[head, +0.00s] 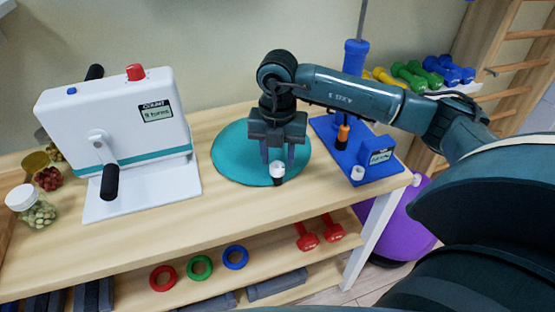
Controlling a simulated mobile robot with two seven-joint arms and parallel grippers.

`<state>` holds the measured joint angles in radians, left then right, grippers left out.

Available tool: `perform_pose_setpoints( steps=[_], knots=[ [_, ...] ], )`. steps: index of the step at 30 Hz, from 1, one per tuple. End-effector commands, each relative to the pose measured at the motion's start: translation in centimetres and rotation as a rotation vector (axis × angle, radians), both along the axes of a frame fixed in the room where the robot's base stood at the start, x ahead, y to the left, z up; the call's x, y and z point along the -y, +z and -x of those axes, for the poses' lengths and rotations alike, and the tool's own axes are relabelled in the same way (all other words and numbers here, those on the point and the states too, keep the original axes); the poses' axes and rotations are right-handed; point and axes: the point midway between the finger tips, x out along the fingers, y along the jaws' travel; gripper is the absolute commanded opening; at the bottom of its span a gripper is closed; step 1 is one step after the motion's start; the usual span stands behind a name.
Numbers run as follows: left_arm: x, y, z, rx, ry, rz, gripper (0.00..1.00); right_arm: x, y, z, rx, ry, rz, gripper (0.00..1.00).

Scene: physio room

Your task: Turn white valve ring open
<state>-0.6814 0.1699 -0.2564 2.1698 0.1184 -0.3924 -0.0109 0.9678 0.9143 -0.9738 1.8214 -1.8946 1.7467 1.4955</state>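A small white ring (277,168) sits on a short black stem at the front edge of a round teal cushion (232,167). My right gripper (277,162) points down over this edge. Its two fingers are apart, with the white ring between and just below their tips; I see no clear contact. A second small white round piece (357,174) sits at the front of a blue stand (380,172) to the right. I cannot tell from this view how far the ring is turned. My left gripper is not in view.
A white hand-crank machine (120,118) stands left on the wooden table (215,215). Jars (36,211) are at the far left. The blue stand holds a tall blue pump (353,57) and an orange-black piece (342,135). Dumbbells (420,72) lie behind. Bare table is in front.

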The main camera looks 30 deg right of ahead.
Motion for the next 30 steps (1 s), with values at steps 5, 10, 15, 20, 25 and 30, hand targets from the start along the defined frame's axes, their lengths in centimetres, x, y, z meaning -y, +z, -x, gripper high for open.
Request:
perform_pose_setpoints(
  steps=[5,10,15,20,25,30],
  knots=[
    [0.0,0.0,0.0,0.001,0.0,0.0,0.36,0.0,-1.6,0.0,0.0,0.0,0.0,0.39],
    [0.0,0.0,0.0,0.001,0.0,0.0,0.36,0.0,-1.9,0.0,0.0,0.001,0.0,0.39],
    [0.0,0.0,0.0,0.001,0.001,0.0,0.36,0.0,-1.9,0.0,-0.001,0.001,-0.001,0.38],
    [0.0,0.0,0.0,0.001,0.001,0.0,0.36,0.0,-1.9,0.0,0.0,0.001,-0.001,0.25],
    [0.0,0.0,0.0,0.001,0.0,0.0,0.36,0.0,-1.9,0.0,0.0,0.001,-0.001,0.11],
    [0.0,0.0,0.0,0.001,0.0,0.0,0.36,0.0,-1.9,0.0,0.001,0.005,-0.001,0.08]
  ],
)
